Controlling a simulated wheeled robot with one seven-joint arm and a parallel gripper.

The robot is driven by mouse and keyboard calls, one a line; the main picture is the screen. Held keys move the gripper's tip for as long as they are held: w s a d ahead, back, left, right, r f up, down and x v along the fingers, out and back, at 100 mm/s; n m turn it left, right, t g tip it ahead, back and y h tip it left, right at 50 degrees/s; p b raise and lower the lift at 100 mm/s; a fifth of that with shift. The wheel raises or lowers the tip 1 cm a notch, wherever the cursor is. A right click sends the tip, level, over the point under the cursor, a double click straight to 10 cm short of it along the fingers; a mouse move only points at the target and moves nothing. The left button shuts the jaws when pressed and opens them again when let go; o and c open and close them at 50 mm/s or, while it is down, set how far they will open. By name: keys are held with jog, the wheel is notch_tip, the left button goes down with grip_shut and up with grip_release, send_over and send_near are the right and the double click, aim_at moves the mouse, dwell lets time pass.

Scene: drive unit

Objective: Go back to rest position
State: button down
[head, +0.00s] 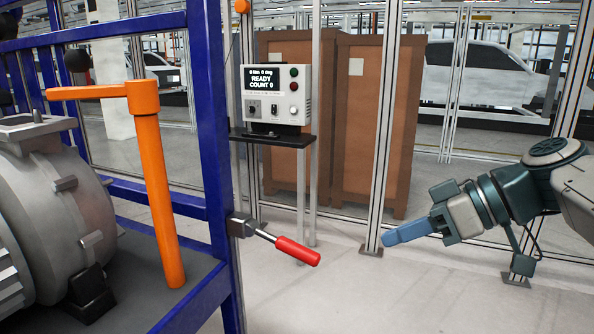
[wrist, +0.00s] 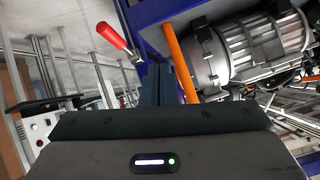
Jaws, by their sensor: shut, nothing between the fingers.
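My gripper (head: 386,239) is at the right in the head view, its blue fingers pointing left over open floor. The fingers are together and hold nothing. In the wrist view my gripper's fingers (wrist: 164,85) show as a dark closed pair in the middle. A clamp with a red handle (head: 298,250) sticks out from the blue frame, left of my gripper and apart from it. The red handle also shows in the wrist view (wrist: 113,37).
A control box (head: 277,92) reading READY, COUNT 0 stands on a stand. Brown cabinets (head: 376,120) stand behind a fence post (head: 397,110).

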jog(key=s+f+m+h+p, duration=0.1)
jog(key=s+m+h+p, duration=0.2)
jog(key=p, duration=0.6)
jog(key=s+f+m+g+h+p, duration=0.1)
jog(key=s+f+m+h+p, duration=0.1)
jog(key=m+h+p, duration=0.5)
jog(key=s+p, duration=0.1)
jog(key=p, duration=0.2)
jog(key=shift+s+f, duration=0.15)
jog(key=shift+s, duration=0.25)
jog(key=shift+a, duration=0.2)
